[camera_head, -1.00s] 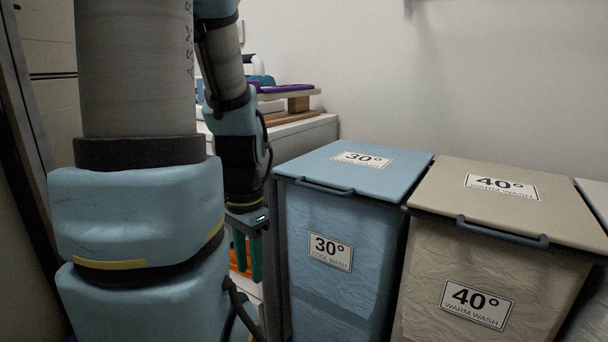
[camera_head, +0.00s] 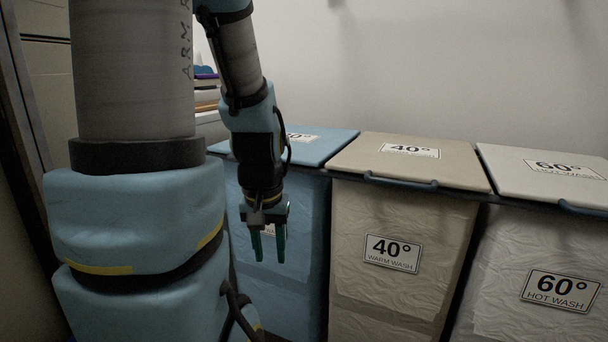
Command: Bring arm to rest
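My gripper (camera_head: 269,246) hangs from my blue and grey arm, left of the picture's middle, with its two green fingers pointing down. The fingers are apart, with nothing visible between them. It shows in front of the blue laundry bin (camera_head: 303,225) and hides part of that bin's front label and lid label. The large upper part of my arm fills the left of the view.
A beige 40° bin (camera_head: 352,290) stands right of the blue one, and a white 60° bin (camera_head: 490,310) right of that. All lids are shut, with bar handles. A counter (camera_head: 209,126) with stacked items is partly hidden behind my arm. The wall is behind.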

